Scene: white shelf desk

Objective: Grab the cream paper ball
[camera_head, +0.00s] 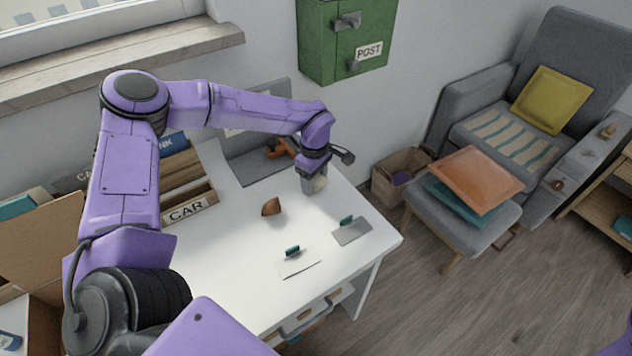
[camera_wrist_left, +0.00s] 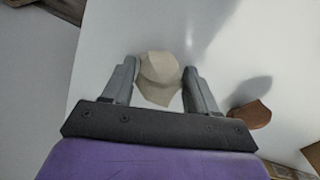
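The cream paper ball (camera_wrist_left: 158,75) lies between the two fingers of my left gripper (camera_wrist_left: 160,84) in the left wrist view. The fingers stand apart on either side of it, with a narrow gap showing at each side, so the gripper looks open around it. In the head view my left gripper (camera_head: 314,185) points down over the back right part of the white desk, and the cream ball (camera_head: 320,184) shows partly behind its fingers. My right gripper is not in view.
A brown crumpled ball (camera_head: 271,206) lies on the white desk (camera_head: 225,265), left of my gripper. Two cards with teal clips, one white (camera_head: 299,264) and one grey (camera_head: 352,231), lie nearer the front. A wooden CAR box (camera_head: 188,208) stands at the left.

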